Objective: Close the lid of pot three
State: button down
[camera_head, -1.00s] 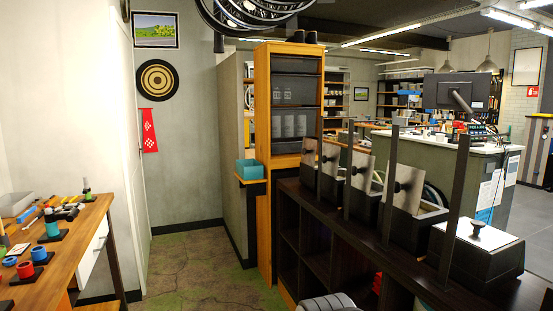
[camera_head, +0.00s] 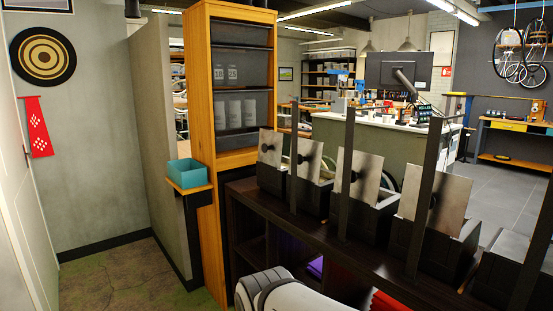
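A row of dark box-shaped pots stands on a long dark shelf unit. Four pots show with grey metal lids raised upright, each with a black knob: the far pot (camera_head: 272,180), the second (camera_head: 311,196), the third from the back (camera_head: 360,220) and the fourth (camera_head: 428,245). Their lids are the far lid (camera_head: 269,140), second lid (camera_head: 303,165), third lid (camera_head: 358,180) and fourth lid (camera_head: 452,200). A nearer pot (camera_head: 503,271) is partly cut off at the right edge. No numbers are readable on the pots. My gripper is not in view; a white arm part of mine shows at the bottom.
Dark upright posts (camera_head: 347,170) rise along the front of the shelf unit (camera_head: 250,198), before the pots. A wooden cabinet (camera_head: 200,150) with a teal box (camera_head: 186,172) beside it stands left. The floor (camera_head: 120,280) at lower left is clear.

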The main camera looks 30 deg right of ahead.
aim_at(368, 168)
jog(key=z, duration=0.65)
jog(key=i, duration=0.85)
jog(key=z, duration=0.65)
jog(key=k, duration=0.9)
jog(key=z, duration=0.15)
jog(key=i, duration=0.9)
jog(key=u, duration=0.05)
